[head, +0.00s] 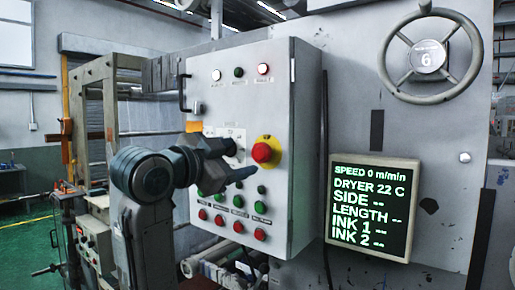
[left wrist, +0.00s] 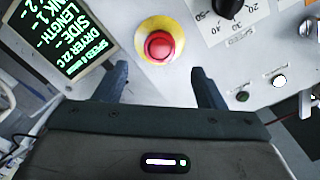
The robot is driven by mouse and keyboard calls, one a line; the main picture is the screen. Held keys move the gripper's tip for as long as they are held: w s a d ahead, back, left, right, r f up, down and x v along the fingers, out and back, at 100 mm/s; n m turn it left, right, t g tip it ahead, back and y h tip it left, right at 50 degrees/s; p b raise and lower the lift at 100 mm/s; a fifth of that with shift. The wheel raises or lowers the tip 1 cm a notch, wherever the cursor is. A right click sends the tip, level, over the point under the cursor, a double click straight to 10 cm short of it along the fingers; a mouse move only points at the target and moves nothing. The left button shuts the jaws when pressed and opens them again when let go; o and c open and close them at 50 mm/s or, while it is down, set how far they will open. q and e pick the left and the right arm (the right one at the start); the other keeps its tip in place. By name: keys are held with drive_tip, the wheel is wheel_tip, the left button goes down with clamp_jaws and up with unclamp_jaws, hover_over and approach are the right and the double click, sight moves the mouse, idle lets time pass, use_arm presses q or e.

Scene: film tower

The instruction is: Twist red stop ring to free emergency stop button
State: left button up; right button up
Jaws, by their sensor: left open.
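The red emergency stop button (head: 262,152) sits on a round yellow base (head: 274,143) on the front of the grey control cabinet (head: 262,75). My left gripper (head: 245,160) is close in front of the panel, left of the button in the head view. Its two fingers (left wrist: 163,85) are apart with nothing between them. The button is apart from both fingers. My right gripper is not in view.
A lit display (head: 370,208) reads speed 0 m/min. A spoked handwheel (head: 432,57) is at upper right. Several green and red push buttons (head: 260,235) sit low on the cabinet. A black dial (left wrist: 230,8) is near the stop button. A cabinet handle (head: 183,95) sticks out at left.

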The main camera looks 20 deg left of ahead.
sight(260, 152)
use_arm(q)
drive_tip(key=p+x, duration=0.3)
drive_tip(key=x, duration=0.3)
drive_tip(key=shift+w+d+r, duration=0.2)
drive_tip(key=shift+w+d+f, duration=0.15)
drive_tip(key=shift+w+f, duration=0.05)
drive_tip(key=shift+w, duration=0.5)
drive_tip(key=shift+c, duration=0.3)
drive_tip(key=c, duration=0.9)
